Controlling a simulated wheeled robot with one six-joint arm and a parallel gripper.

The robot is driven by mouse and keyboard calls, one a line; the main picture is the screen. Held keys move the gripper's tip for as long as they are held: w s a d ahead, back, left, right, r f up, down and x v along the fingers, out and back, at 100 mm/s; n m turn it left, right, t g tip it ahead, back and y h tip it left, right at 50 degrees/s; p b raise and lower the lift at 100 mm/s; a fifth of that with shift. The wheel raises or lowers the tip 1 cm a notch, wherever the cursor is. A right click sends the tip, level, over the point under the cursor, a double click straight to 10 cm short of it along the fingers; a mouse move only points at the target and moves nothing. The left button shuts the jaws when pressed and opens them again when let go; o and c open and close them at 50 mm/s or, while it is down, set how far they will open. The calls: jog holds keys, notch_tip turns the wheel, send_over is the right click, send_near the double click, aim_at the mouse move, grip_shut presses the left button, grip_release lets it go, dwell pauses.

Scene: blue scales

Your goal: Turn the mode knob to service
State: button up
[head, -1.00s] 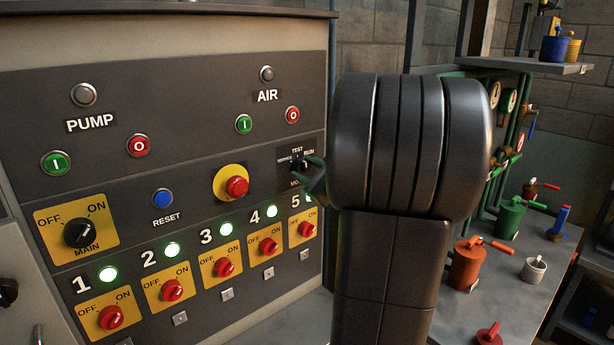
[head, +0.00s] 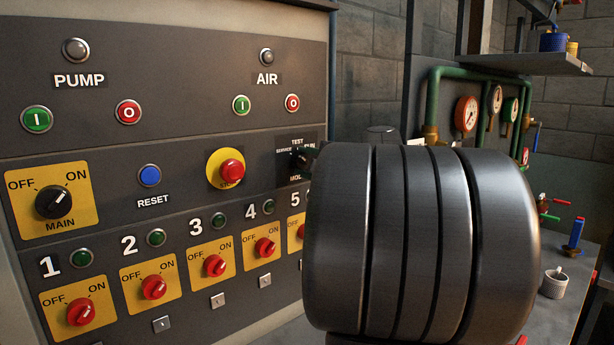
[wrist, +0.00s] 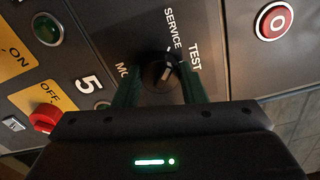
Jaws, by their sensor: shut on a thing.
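The mode knob (wrist: 158,74) is a small black rotary knob with a white pointer line, on the dark panel. In the wrist view its pointer aims up toward the SERVICE and TEST labels; I cannot tell exactly which mark it meets. My gripper (wrist: 158,88) has its dark green fingers on either side of the knob, shut on it. The MODE label is partly hidden by a finger. In the head view the knob (head: 299,158) shows small at the panel's right edge, and my arm hides most of the gripper.
Close to the knob are a red stop button on yellow (head: 231,171), a red AIR button (head: 292,103) and the row of red breaker switches (head: 214,266). Gauges and green pipes (head: 433,100) stand at the right. A white cup (head: 553,284) is on the bench.

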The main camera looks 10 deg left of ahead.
jog(key=shift+n+b, duration=0.3)
jog(key=shift+n, duration=0.1)
jog(key=o, duration=1)
jog(key=b+v, duration=0.1)
jog(key=v, duration=1.2)
jog(key=shift+s+d, duration=0.25)
jog(key=shift+d, duration=0.05)
jog(key=p+x, duration=0.1)
jog(key=x, duration=1.3)
jog(key=shift+d, duration=0.1)
